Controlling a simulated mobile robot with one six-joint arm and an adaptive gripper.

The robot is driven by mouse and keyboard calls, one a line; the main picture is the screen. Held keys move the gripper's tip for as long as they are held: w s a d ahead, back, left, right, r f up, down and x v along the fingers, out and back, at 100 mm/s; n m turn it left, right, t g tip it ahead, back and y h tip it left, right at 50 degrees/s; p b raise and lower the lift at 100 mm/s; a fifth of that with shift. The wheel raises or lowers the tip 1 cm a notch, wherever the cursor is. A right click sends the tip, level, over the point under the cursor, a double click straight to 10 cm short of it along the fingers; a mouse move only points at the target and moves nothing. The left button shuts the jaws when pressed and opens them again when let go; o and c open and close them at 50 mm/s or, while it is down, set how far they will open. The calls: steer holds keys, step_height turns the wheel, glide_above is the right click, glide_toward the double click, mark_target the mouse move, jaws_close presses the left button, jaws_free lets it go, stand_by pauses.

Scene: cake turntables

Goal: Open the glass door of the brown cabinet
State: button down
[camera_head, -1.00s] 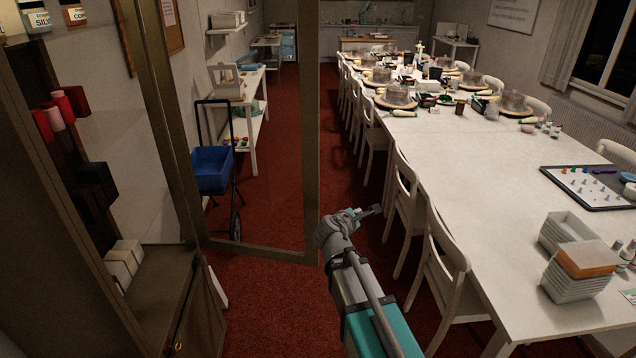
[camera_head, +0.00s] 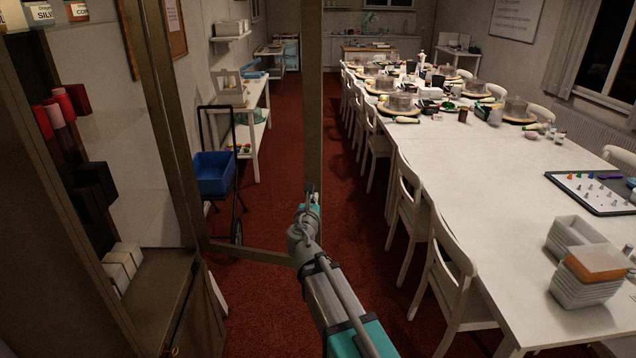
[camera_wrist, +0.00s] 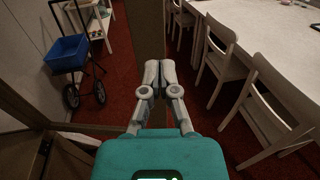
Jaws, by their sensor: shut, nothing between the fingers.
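The brown cabinet (camera_head: 185,285) stands at the left, with jars, red rolls and white boxes on its shelves. Its glass door stands open, swung out into the room; the door's brown frame (camera_head: 313,110) shows upright in the middle of the head view. In the wrist view the door frame (camera_wrist: 148,35) rises just beyond my fingertips. My gripper (camera_head: 311,190) is shut and empty, at the door's outer upright near its lower part. I cannot tell whether the fingers touch the frame. The gripper also shows in the wrist view (camera_wrist: 160,70).
A long white table (camera_head: 480,170) with white chairs (camera_head: 440,270) runs along the right. A blue cart (camera_head: 214,172) and a white shelf table (camera_head: 250,130) stand behind the glass at the left. Red carpet lies clear between door and chairs.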

mark_target(319, 177)
steer(key=w, duration=0.4)
steer(key=w+d, duration=0.1)
steer(key=w, duration=0.8)
steer(key=shift+w+d, duration=0.4)
